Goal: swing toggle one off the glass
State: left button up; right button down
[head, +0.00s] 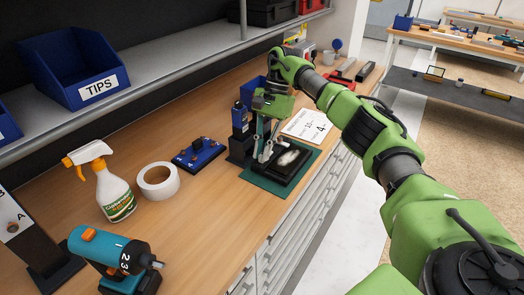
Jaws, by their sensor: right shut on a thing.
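A dark glazed frame (288,166) lies flat on a green mat (262,184) near the bench's front edge. A pale patch shows on its glass. My right gripper (264,151) reaches down from above to the frame's far-left end. Its fingers are shut on a small part there, seemingly a toggle. The fingers hide most of that part, so I cannot read its number or tell whether it still lies over the glass. My left gripper is not in view.
Left of the mat are a blue block (199,154), a tape roll (158,181), a spray bottle (108,187) and a teal drill (112,255). A dark blue upright holder (240,135) stands close by my gripper. A printed card (307,125) lies behind the frame.

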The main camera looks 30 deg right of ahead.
dwell(0.4)
jog(key=c, duration=2.1)
grip_release()
jog(key=shift+v, duration=3.75)
